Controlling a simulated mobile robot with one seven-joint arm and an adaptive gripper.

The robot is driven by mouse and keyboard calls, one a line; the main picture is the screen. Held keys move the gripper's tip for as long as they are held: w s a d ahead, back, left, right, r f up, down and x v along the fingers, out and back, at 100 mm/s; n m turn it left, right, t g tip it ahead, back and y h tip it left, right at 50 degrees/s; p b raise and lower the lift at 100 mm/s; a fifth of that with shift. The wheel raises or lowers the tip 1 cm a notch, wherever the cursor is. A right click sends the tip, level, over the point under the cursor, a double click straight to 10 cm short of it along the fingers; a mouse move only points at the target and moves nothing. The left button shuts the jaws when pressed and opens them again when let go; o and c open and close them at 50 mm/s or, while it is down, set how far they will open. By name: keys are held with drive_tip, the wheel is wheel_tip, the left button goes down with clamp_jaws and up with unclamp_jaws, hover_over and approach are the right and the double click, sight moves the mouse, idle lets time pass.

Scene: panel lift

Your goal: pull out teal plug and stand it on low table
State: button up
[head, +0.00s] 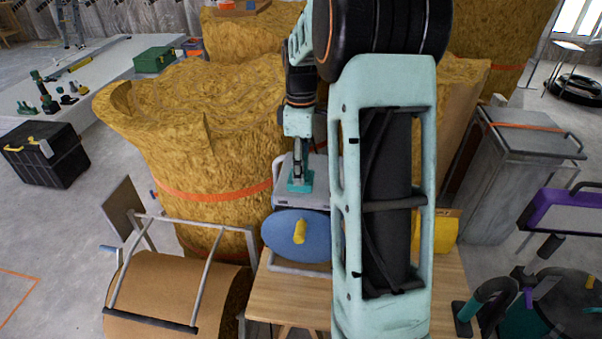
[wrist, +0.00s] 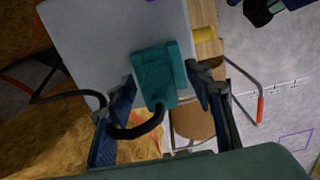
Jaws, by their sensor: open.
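The teal plug (head: 300,182) sits on the face of a grey panel (head: 287,192) in the middle of the head view. In the wrist view the plug (wrist: 156,75) is a blocky teal piece, with a dark curved part at its lower end. My gripper (wrist: 161,76) is open, with one finger on each side of the plug. I cannot tell whether either finger touches it. In the head view my gripper (head: 298,170) is small and right at the plug. A low wooden table (head: 285,302) stands below and in front, partly hidden by my arm.
A blue disc (head: 280,232) with a yellow handle (head: 300,231) is below the panel. Big straw-coloured bales (head: 220,150) stand behind. A brown roll in a metal frame (head: 170,290) is at the left, a grey cabinet (head: 500,180) at the right. The table's front is bare.

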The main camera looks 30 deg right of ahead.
clamp_jaws()
idle(0.3)
drive_tip(key=shift+r, duration=0.2)
drive_tip(key=shift+w+r+p, duration=0.1)
drive_tip(key=shift+r+p, duration=0.05)
drive_tip(key=shift+p, duration=0.15)
drive_tip(key=shift+r+p, duration=0.3)
drive_tip(key=shift+r, duration=0.15)
drive_tip(key=shift+r+p, duration=1.95)
drive_tip(key=shift+r, duration=0.25)
